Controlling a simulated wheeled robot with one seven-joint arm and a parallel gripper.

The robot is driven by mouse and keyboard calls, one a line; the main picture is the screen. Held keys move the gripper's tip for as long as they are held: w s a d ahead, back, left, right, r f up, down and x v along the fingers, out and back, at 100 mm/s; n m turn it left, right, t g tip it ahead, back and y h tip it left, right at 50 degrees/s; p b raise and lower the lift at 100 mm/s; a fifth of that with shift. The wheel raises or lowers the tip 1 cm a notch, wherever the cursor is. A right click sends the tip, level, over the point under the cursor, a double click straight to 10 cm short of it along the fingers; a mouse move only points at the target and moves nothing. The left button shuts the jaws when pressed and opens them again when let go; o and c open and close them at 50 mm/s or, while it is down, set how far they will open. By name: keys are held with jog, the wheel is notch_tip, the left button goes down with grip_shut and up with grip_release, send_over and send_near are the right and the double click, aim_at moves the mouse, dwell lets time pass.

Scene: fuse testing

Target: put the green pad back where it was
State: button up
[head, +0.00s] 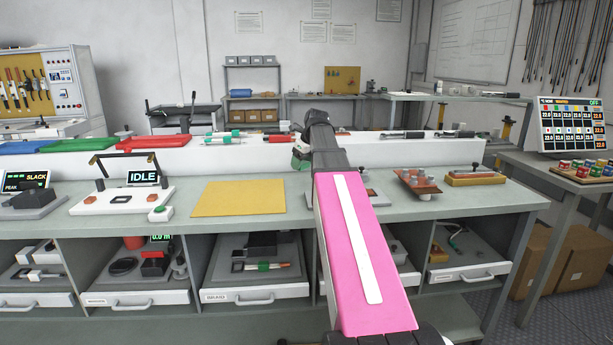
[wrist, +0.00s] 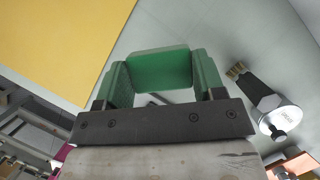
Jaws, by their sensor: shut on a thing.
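My gripper (wrist: 160,75) has two green-faced fingers and is shut on a green pad (wrist: 160,68) that spans the gap between them. In the wrist view the pad is above the grey bench top, right of the yellow mat (wrist: 60,40). In the head view my gripper (head: 302,155) hangs over the bench, and a bit of green shows at its end, mostly hidden behind my arm. The yellow mat (head: 238,198) lies to its left. I cannot tell where the pad was before.
A brush (wrist: 262,100) with a dark handle lies right of my gripper. The IDLE device (head: 118,200), with a green button block (head: 160,213), stands left of the mat. A copper-coloured piece (head: 420,182) and a yellow-based block (head: 475,177) are to the right. Drawers sit below.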

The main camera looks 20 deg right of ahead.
aim_at(304, 180)
jog(key=w+d+f, duration=0.2)
jog(key=w, duration=0.1)
jog(key=shift+w+d+f, duration=0.2)
jog(key=shift+d, duration=0.15)
jog(key=shift+w+d+f, duration=0.15)
jog(key=shift+d+f, duration=0.05)
jog(key=shift+f, duration=2.05)
jog(key=o, duration=1)
jog(key=shift+f, duration=0.1)
jog(key=shift+c, duration=0.2)
jog(key=v, duration=1.2)
